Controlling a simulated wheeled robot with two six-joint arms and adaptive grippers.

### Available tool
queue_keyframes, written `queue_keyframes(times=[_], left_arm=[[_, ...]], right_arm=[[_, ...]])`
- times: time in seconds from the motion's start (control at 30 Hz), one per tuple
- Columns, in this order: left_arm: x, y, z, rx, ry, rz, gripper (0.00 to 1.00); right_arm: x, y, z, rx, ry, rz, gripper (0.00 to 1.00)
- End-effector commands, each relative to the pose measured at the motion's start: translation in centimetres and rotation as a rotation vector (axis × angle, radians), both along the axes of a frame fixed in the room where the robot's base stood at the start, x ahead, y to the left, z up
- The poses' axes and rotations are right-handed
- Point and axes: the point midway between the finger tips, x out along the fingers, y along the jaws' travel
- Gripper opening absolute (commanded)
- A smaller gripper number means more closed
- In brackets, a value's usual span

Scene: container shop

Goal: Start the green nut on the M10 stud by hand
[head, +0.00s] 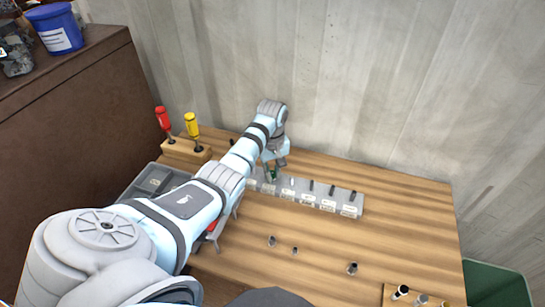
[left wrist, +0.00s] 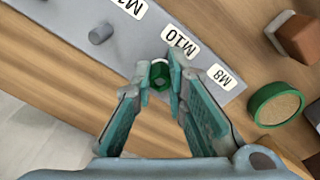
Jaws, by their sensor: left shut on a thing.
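The green nut (left wrist: 160,75) is between the fingertips of my left gripper (left wrist: 158,78) in the left wrist view. In the head view the green nut (head: 272,176) shows just under my left gripper (head: 275,165), at the stud rail. The gripper is shut on it. The nut is beside the M10 label (left wrist: 180,42) on the grey stud rail (left wrist: 70,52). A pale round end shows inside the nut, at the M10 stud's place. I cannot tell whether the threads have caught. My right gripper is not in view.
Several other studs stand along the rail (head: 357,211). Loose dark pieces (head: 271,241) lie on the wooden bench. A red screwdriver (head: 162,118) and a yellow one (head: 193,125) stand in a wooden holder at the left. The bench's right side is mostly clear.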

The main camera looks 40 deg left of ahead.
Motion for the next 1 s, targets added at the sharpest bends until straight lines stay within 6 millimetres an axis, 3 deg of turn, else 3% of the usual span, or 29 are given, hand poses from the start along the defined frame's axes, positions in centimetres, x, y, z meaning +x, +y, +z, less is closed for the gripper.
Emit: queue_keyframes(times=[0.17, 0.47, 0.5, 0.63, 0.9, 1.0], left_arm=[[-0.1, 0.0, 0.0, 0.001, 0.002, -0.092, 0.0], [-0.1, 0.1, -0.1, 0.0, 0.003, -0.642, 0.0], [-0.1, 0.1, -0.1, 0.0, 0.003, -0.648, 0.18], [-0.1, 0.1, -0.1, -0.001, 0.002, -0.645, 0.37], [-0.1, 0.1, 0.0, 0.0, 0.001, -0.644, 0.37], [-0.1, 0.1, 1.1, 0.0, 0.001, -0.644, 0.37]], right_arm=[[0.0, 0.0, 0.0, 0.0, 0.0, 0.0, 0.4], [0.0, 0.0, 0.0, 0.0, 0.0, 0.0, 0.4], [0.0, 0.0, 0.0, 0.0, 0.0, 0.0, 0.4], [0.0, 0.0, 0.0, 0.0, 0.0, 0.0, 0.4], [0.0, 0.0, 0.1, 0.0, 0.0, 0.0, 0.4], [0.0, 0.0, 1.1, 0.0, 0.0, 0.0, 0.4]])
